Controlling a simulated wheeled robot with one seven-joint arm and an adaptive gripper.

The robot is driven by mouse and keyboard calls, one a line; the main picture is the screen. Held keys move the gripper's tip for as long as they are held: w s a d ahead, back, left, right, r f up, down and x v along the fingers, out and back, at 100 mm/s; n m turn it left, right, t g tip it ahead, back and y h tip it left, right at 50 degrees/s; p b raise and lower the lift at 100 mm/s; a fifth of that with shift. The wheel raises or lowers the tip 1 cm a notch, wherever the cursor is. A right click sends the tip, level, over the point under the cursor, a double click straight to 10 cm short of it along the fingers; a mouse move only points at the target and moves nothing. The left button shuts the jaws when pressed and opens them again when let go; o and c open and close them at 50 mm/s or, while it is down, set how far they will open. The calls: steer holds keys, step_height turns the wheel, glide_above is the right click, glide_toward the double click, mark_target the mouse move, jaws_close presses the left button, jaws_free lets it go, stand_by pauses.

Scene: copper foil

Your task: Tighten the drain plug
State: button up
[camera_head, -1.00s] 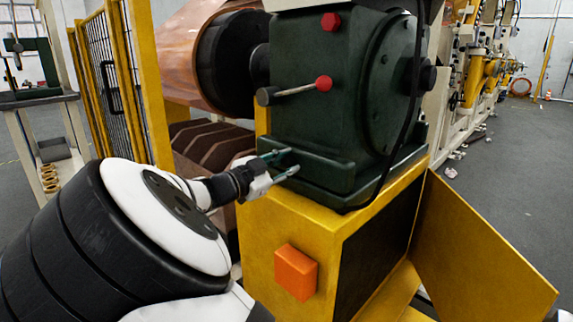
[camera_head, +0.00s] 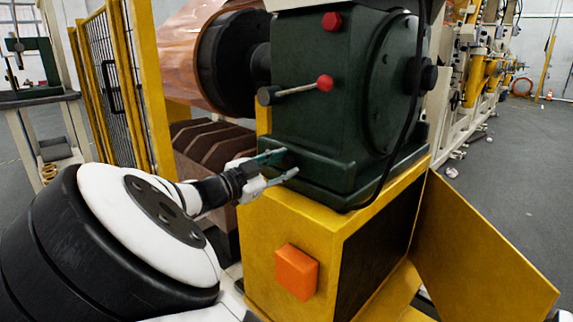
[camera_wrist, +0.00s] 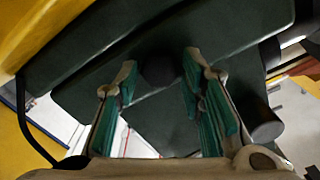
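The dark green gearbox (camera_head: 325,120) stands on a yellow pedestal. My gripper (camera_head: 290,162) is at the lower left of its front face, fingers apart and pointing at it. In the wrist view my gripper (camera_wrist: 160,72) is open, with teal pads on both fingers. A small dark round piece, which looks like the drain plug (camera_wrist: 159,66), shows between the fingertips on the gearbox's dark surface. No finger is visibly closed on it. In the head view I cannot make out the plug clearly; the fingers are around that spot.
The yellow pedestal (camera_head: 290,225) carries an orange box (camera_head: 296,272). A black cable (camera_head: 395,150) hangs at the right. A copper roll (camera_head: 188,55) and yellow fence (camera_head: 145,90) stand left.

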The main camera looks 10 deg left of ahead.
steer(key=v, duration=1)
